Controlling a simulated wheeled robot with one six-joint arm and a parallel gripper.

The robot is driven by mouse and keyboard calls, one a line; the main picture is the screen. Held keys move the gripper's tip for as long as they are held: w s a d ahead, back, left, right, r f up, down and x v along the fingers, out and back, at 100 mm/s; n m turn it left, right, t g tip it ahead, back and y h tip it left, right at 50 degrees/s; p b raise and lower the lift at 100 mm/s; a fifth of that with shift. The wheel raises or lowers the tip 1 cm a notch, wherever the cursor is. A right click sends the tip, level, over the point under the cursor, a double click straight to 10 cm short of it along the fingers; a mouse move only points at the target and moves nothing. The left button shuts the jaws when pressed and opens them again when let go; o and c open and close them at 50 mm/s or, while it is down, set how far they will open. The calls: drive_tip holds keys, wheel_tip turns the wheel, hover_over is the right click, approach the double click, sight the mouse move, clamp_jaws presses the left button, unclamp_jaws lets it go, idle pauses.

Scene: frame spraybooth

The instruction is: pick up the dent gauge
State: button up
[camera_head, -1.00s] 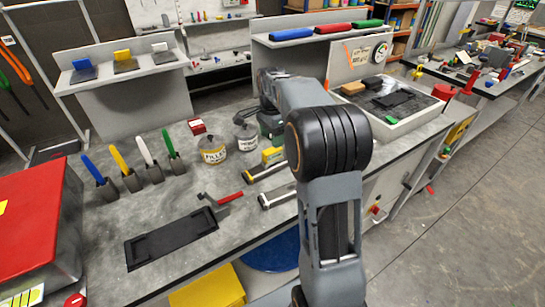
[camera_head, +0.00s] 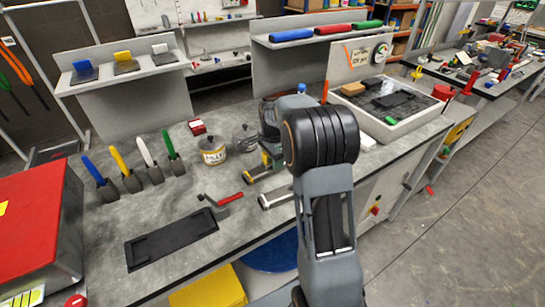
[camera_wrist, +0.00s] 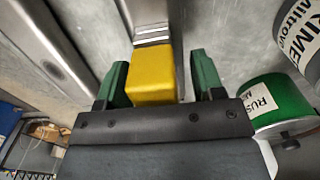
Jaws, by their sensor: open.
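A metal bar tool with a yellow end block lies on the grey bench; it may be the dent gauge, but I cannot tell for sure. Its yellow block (camera_wrist: 152,75) sits between the green fingertips of my gripper (camera_wrist: 160,80) in the wrist view, with a gap at the right finger. The metal bar (camera_wrist: 153,20) runs on past the fingers. In the head view its near yellow end (camera_head: 248,178) shows beside my gripper (camera_head: 270,158), which is low over the bench. My gripper is open, and my arm hides part of the tool.
A similar metal bar (camera_wrist: 45,45) lies to the left in the wrist view. A green-labelled tin (camera_wrist: 262,103) and a primer tin (camera_wrist: 300,38) stand close on the right. A filler tin (camera_head: 212,151), a red-handled tool (camera_head: 229,197) and a black tray (camera_head: 172,239) are on the bench.

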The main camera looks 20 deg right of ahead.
drive_tip(key=c, duration=1.1)
clamp_jaws()
drive_tip(key=shift+r, duration=0.2)
